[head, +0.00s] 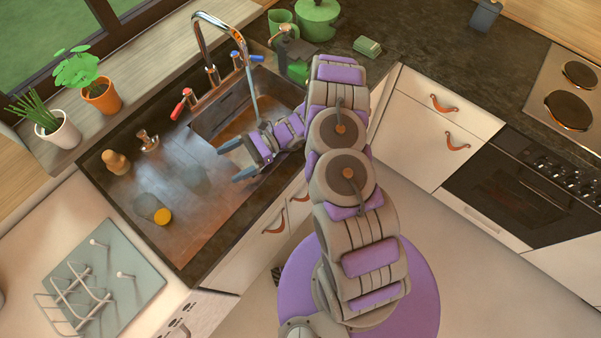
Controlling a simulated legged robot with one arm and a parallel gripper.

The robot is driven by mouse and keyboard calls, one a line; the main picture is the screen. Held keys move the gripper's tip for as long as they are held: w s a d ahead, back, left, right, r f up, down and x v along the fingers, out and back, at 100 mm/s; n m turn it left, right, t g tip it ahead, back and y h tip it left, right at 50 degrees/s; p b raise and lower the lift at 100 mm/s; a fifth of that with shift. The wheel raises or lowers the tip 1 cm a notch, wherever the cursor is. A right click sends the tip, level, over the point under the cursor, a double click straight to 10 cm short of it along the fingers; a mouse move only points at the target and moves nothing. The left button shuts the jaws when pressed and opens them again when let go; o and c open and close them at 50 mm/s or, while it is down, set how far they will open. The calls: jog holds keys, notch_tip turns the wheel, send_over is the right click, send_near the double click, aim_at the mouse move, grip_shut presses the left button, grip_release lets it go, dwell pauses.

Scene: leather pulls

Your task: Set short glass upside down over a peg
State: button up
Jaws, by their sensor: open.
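My gripper (236,162) is open, its two fingers spread and pointing left over the right part of the steel drainboard. Nothing shows clearly between the fingers. A dark, see-through round shape (195,178) on the drainboard, left of the fingers, may be the short glass; I cannot tell it surely from a shadow. A short, dark see-through cylinder with a yellow end (155,210) is farther left. The pegs stand on a grey-green drying board at the lower left: one peg (98,244) at the back, another (124,275) at the right, with white wire loops beside them.
A wooden shaker (117,162) and a small metal item (148,140) stand at the drainboard's back. Potted plants line the sill. The drying board's (140,250) right part is fairly clear.

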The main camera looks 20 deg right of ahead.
jog(key=s+r+n+g+h, duration=0.2)
jog(key=s+r+n+h, duration=0.3)
jog(key=r, duration=0.4)
jog(key=s+r+n+g+h, duration=0.25)
jog(key=s+r+n, duration=0.35)
jog(key=r, duration=0.4)
jog(key=s+d+r+n+t+h, duration=0.2)
jog(key=s+d+h, duration=0.3)
jog(key=s+d, duration=0.3)
jog(key=s+d+r+n+t+h, duration=0.2)
jog(key=s+d+r+t+h, duration=0.2)
jog(key=s+d, duration=0.5)
jog(key=shift+s+r+n+h, duration=0.4)
jog(key=shift+r+h, duration=0.15)
jog(key=shift+r, duration=0.25)
jog(key=shift+d, duration=0.1)
notch_tip(320, 180, down, 4)
jog(key=b, duration=0.3)
jog(key=shift+r+b, duration=0.2)
jog(key=shift+b, duration=0.1)
